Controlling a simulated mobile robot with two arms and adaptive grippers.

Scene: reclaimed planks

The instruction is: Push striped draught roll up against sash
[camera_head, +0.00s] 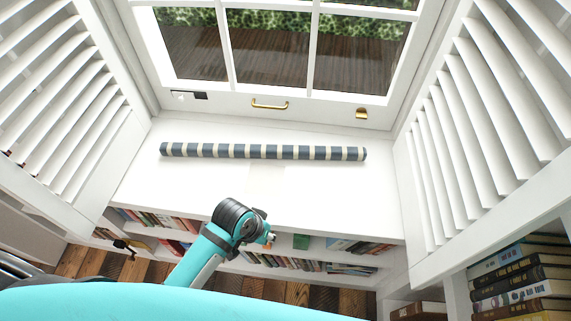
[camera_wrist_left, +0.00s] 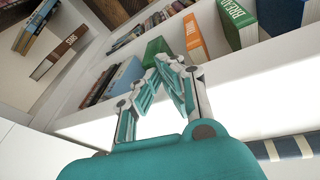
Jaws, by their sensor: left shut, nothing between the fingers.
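The striped draught roll (camera_head: 262,152), dark blue-grey and cream, lies across the white window sill (camera_head: 190,185). A strip of bare sill separates it from the white sash (camera_head: 230,103), which has a brass handle. A striped end of the roll also shows at the lower right of the left wrist view (camera_wrist_left: 285,148). My left gripper (camera_head: 270,238) is at the front edge of the sill, in front of the roll and apart from it. In the left wrist view its fingers (camera_wrist_left: 168,62) are shut and empty, facing the bookshelf. My right gripper is not seen.
Bookshelves (camera_head: 270,262) with several books run below the sill. White louvred shutters stand at the left (camera_head: 60,110) and right (camera_head: 480,120). Stacked books (camera_head: 520,280) sit at the lower right. The sill in front of the roll is clear.

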